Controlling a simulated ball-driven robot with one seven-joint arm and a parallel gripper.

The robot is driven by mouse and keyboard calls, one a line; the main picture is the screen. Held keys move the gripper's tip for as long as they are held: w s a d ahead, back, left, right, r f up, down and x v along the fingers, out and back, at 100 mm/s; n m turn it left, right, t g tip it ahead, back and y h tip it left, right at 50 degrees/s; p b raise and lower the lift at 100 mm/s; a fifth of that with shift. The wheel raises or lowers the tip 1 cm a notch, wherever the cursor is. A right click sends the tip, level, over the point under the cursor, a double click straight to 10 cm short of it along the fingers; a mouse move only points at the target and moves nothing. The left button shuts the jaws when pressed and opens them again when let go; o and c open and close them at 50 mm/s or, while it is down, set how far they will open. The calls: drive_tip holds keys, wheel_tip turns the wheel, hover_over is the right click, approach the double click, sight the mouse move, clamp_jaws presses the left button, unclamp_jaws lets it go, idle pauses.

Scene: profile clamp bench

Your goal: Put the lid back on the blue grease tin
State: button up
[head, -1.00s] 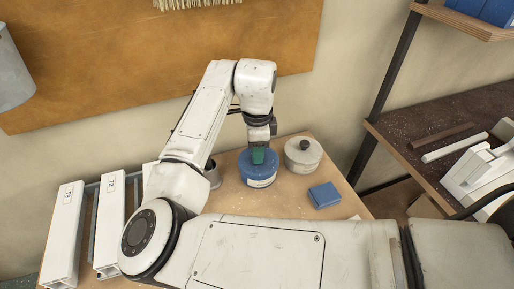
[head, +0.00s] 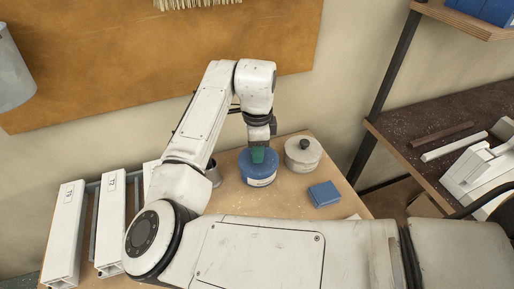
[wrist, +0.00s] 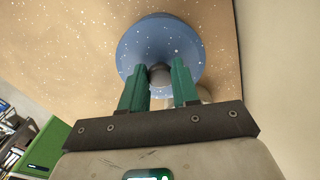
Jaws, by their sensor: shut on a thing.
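The blue grease tin (head: 260,181) stands upright on the wooden bench, with a pale label on its side. Its blue lid (head: 246,160) is over the top of the tin, and I cannot make out a gap between them. The tin's body is hidden under the lid in the wrist view.
A pale grey tin (head: 303,157) with a dark knob stands close to the right. A small blue box (head: 324,194) lies in front of it. A metal cup (head: 213,175) is on the left, partly behind my arm.

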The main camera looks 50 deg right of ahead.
drive_tip(key=o, duration=1.1)
drive_tip(key=shift+o, duration=0.4)
drive_tip(key=o, duration=0.4)
drive_tip(key=shift+r, duration=0.1)
drive_tip(key=shift+r+p, duration=2.95)
drive_tip(key=shift+r, duration=0.5)
clamp_jaws()
